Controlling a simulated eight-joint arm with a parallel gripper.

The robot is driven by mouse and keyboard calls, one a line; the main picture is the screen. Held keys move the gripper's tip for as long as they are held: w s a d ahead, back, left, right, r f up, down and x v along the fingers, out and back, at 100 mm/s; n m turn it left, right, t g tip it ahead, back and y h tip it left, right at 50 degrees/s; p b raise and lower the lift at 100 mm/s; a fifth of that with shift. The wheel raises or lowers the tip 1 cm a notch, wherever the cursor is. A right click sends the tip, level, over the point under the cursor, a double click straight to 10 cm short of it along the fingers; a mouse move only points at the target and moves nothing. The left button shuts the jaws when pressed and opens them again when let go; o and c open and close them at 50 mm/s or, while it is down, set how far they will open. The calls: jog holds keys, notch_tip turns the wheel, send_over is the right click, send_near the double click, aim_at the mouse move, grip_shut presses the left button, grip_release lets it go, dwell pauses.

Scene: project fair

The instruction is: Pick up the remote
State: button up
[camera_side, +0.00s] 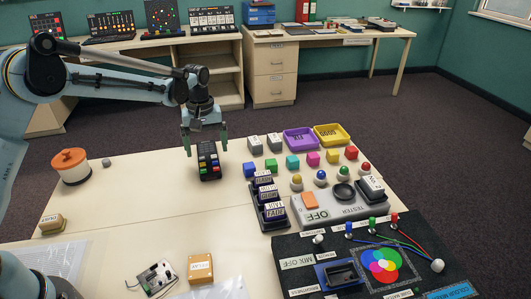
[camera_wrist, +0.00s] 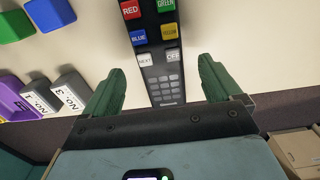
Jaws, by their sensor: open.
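The remote (camera_side: 209,163) is a dark slab with coloured buttons, lying on the pale table in the side view. In the wrist view the remote (camera_wrist: 160,62) shows RED, GREEN, BLUE and YELLOW keys, NEXT and OFF keys, and a small grey keypad. My gripper (camera_side: 205,148) is above the far end of the remote, pointing down. In the wrist view its green fingers (camera_wrist: 158,85) are spread, one on each side of the remote's keypad end, with a gap on both sides. The fingers are empty. I cannot tell how high they are above the table.
Coloured cubes (camera_side: 292,161), labelled grey blocks (camera_side: 254,144) and purple and yellow trays (camera_side: 300,139) stand to the right. A dark rack (camera_side: 271,214) and tester box (camera_side: 341,209) are nearer. Table around the remote's left is clear.

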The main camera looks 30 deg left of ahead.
jog(key=shift+f, duration=1.3)
jog(key=c, duration=1.2)
jog(key=shift+r, duration=0.15)
jog(key=shift+c, duration=0.2)
